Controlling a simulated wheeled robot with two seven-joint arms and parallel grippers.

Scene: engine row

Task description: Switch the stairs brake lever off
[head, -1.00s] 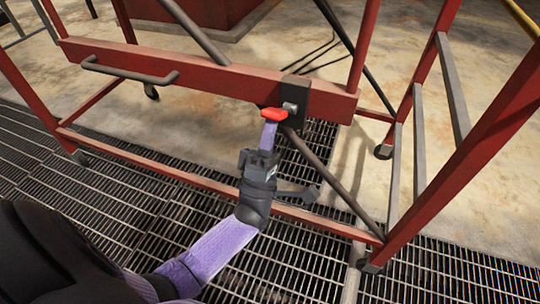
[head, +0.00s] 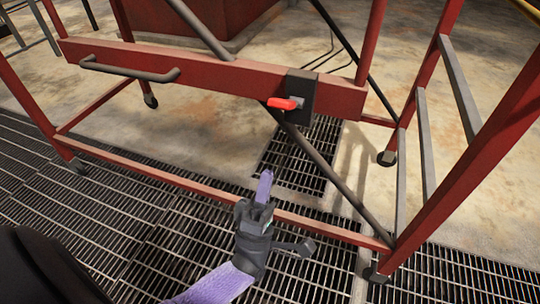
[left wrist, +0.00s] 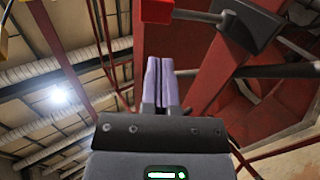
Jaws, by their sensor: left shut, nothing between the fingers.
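The brake lever (head: 284,103) has a red handle that sticks out to the left from a black mounting plate (head: 300,95) on the red stair frame. It lies nearly level in the head view. The red handle end also shows at the top of the left wrist view (left wrist: 157,10), with the black plate (left wrist: 247,24) to its right. My left gripper (head: 265,174) is below the lever and apart from it. Its lilac fingers are together and empty, and they also show in the left wrist view (left wrist: 158,62). My right gripper is not in view.
The red stair frame (head: 215,75) spans the view, with a grey handle bar (head: 128,72) on its left and a dark diagonal brace (head: 335,170) below the lever. A lower red rail (head: 190,179) runs behind my gripper. Floor grating (head: 100,225) lies beneath.

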